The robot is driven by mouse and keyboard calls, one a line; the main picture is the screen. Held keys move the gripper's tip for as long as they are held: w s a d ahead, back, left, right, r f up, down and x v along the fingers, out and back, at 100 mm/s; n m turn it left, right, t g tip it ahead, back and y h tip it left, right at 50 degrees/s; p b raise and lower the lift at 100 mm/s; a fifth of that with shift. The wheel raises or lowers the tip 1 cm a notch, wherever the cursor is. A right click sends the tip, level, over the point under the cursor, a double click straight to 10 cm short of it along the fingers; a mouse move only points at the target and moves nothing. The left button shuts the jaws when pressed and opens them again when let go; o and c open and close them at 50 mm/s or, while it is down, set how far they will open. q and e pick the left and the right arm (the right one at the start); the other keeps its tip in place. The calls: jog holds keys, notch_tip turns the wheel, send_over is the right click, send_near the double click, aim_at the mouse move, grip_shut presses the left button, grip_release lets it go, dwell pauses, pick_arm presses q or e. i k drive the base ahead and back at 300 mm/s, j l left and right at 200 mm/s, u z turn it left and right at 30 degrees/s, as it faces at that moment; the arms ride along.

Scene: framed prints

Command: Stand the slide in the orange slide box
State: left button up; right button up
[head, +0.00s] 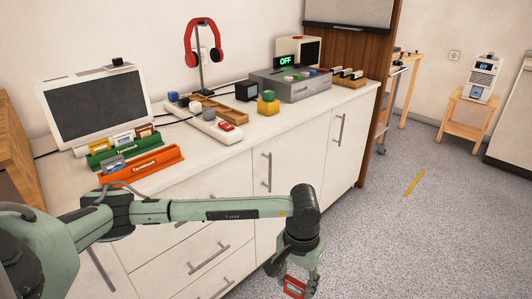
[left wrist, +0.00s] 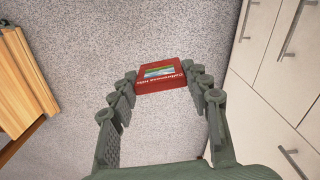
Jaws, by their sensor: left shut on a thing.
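My left gripper (head: 292,282) hangs low in front of the white cabinet, over the floor, shut on a red slide (head: 294,288). The left wrist view shows the slide (left wrist: 165,76) with its small picture and white lettering, pinched between the two fingertips (left wrist: 162,83). The orange slide box (head: 142,163) is a long open rack near the counter's front edge, well up and left of the gripper. One blue-grey slide (head: 114,165) stands in its left part. The green slide box (head: 125,147) behind it holds several slides. My right gripper is not in view.
A monitor (head: 95,104) stands behind the boxes. A white power strip (head: 209,123), a headphone stand with red headphones (head: 202,45) and a grey device (head: 291,85) occupy the counter (head: 262,134). Cabinet drawers (left wrist: 281,80) lie right of the gripper in the left wrist view.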

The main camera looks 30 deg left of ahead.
aim_at(161, 162)
jog(key=i+l+u, duration=0.1)
jog(key=i+u, duration=0.4)
jog(key=i+l+u, duration=0.2)
jog(key=u, duration=0.3)
jog(key=i+l+u, duration=0.6)
jog(key=l+u, duration=0.35)
jog(key=j, duration=0.1)
